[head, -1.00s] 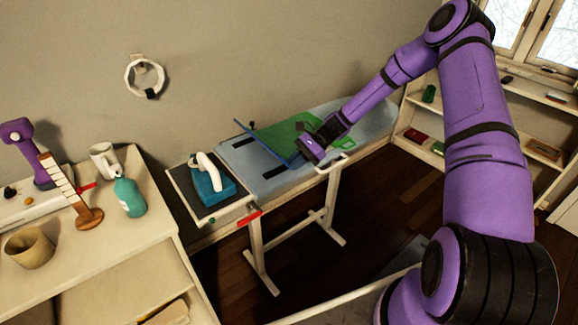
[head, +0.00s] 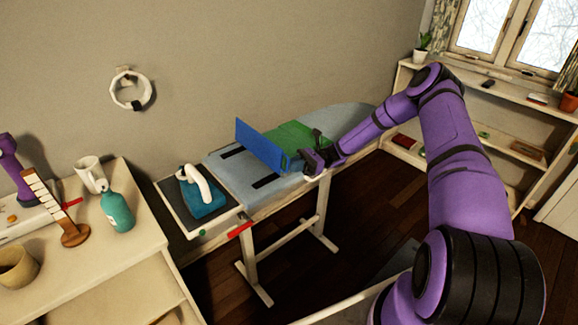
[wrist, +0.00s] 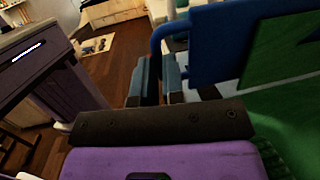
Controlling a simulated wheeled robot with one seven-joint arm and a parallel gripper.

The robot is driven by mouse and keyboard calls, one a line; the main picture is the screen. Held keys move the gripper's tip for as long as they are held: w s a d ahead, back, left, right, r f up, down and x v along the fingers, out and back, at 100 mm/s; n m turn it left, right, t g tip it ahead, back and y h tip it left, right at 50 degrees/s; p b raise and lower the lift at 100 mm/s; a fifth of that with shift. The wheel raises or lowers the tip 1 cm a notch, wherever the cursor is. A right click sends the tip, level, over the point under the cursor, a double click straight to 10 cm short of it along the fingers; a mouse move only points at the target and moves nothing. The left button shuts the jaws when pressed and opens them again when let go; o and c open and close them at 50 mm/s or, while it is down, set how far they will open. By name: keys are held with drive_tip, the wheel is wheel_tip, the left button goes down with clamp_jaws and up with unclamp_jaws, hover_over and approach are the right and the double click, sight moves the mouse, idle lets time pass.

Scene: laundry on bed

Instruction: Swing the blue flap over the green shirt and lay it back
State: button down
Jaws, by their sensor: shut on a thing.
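The blue flap (head: 262,146) stands steeply up from the folding board on the ironing board, its broad blue face turned to the left in the head view. The green shirt (head: 304,134) lies flat to its right. My gripper (head: 306,161) is at the flap's near end, shut on its blue handle. In the wrist view the gripper's fingers (wrist: 157,78) are close together by the blue handle loop (wrist: 162,36). The flap (wrist: 212,45) rises at the upper right there, with green cloth (wrist: 285,50) against its face. The exact grip is partly hidden.
The pale ironing board (head: 353,115) runs along the wall. A white and teal iron (head: 203,193) rests on its left end. A side table with a teal bottle (head: 117,211) and a mug (head: 91,175) stands at left. Shelves are at right.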

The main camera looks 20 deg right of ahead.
idle(0.4)
drive_tip(key=c, duration=1.5)
unclamp_jaws()
drive_tip(key=v, duration=1)
drive_tip(key=shift+d+f, duration=0.15)
drive_tip(key=shift+d, duration=0.2)
